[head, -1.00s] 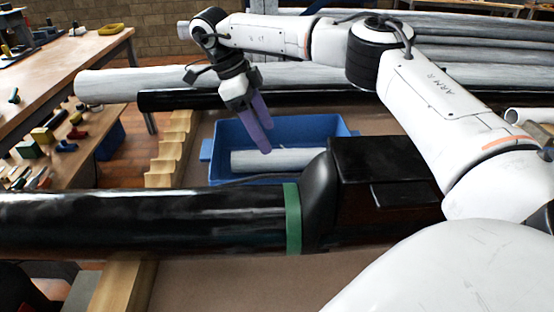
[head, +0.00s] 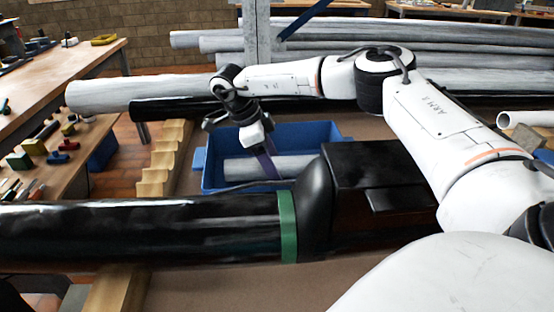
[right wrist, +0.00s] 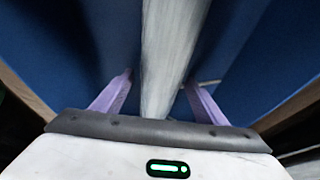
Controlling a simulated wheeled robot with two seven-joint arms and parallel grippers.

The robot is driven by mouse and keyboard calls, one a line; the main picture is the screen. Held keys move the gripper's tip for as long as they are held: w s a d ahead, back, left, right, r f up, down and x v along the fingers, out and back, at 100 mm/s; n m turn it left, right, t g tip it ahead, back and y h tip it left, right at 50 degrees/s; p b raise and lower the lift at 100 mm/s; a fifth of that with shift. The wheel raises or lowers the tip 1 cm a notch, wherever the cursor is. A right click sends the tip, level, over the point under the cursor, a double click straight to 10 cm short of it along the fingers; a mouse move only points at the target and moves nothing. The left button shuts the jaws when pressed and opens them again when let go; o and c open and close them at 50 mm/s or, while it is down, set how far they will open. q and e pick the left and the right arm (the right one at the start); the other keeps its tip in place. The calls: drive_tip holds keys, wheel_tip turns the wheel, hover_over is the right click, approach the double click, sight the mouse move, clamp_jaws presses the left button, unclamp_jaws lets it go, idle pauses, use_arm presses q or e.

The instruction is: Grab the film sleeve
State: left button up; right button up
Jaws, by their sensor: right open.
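The film sleeve appears to be the pale grey tube (head: 292,166) lying in the blue bin (head: 214,183). In the right wrist view the tube (right wrist: 168,55) runs between the two purple fingers. My right gripper (head: 268,168) reaches down into the bin at the tube's left part. In the right wrist view the gripper (right wrist: 159,78) is open, with a finger on either side of the tube and gaps showing. How deep the fingertips sit beside the tube is unclear. My left gripper is out of view.
A large black pipe (head: 130,228) with a green band (head: 288,225) and a dark box (head: 375,170) stand in front of the bin. A wooden notched rack (head: 165,160) is at its left. Long grey pipes (head: 150,92) lie behind.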

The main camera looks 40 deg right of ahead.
drive_tip(key=c, duration=1.1)
